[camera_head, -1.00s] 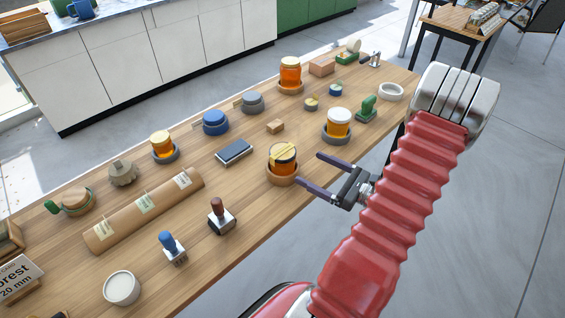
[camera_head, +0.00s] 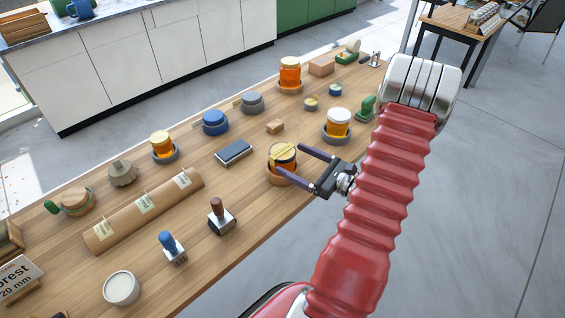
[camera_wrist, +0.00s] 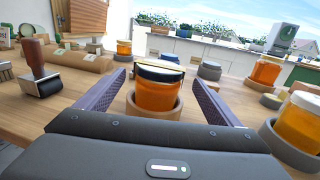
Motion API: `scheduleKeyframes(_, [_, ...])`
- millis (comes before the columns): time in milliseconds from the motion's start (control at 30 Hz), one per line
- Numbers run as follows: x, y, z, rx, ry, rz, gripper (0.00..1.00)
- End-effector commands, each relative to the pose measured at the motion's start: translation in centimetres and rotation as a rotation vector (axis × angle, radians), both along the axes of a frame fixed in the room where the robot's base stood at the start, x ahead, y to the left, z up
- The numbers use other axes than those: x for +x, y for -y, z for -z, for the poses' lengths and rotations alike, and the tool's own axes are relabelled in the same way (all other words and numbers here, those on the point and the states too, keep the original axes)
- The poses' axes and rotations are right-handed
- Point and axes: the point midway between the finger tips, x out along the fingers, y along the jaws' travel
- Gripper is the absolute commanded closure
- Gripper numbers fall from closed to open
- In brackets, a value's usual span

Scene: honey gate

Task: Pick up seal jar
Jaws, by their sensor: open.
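A honey jar with a dark lid and a yellow strip across its top (camera_head: 282,155) stands upright in a round wooden holder (camera_head: 281,176) near the table's front edge. I take it for the seal jar. My gripper (camera_head: 289,164) is open, with its two purple fingers reaching toward the jar from the right. In the wrist view the jar (camera_wrist: 157,92) stands centred between the open fingertips, slightly beyond them or level with them; I cannot tell which. No contact shows. The lower part of the jar is hidden by its holder.
A white-lidded honey jar (camera_head: 338,122) in a grey holder stands close behind my gripper. Other jars (camera_head: 290,72) stand farther back on the wooden table.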

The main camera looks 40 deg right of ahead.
Motion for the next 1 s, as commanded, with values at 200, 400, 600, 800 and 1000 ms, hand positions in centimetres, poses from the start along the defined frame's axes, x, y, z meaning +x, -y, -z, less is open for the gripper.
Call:
scheduleKeyframes(200, [1.7, -0.6, -0.2, -0.001, 0.0, -0.004, 0.13])
scheduleKeyframes(400, [4.0, -1.1, -0.4, -0.001, -0.001, -0.003, 0.13])
scheduleKeyframes(600, [5.0, -1.3, -0.4, -0.001, 0.0, 0.0, 0.13])
scheduleKeyframes(800, [4.9, -1.3, -0.4, -0.001, 0.0, 0.0, 0.13])
scheduleKeyframes(1000, [4.9, -1.3, -0.4, 0.0, 0.0, 0.0, 0.13])
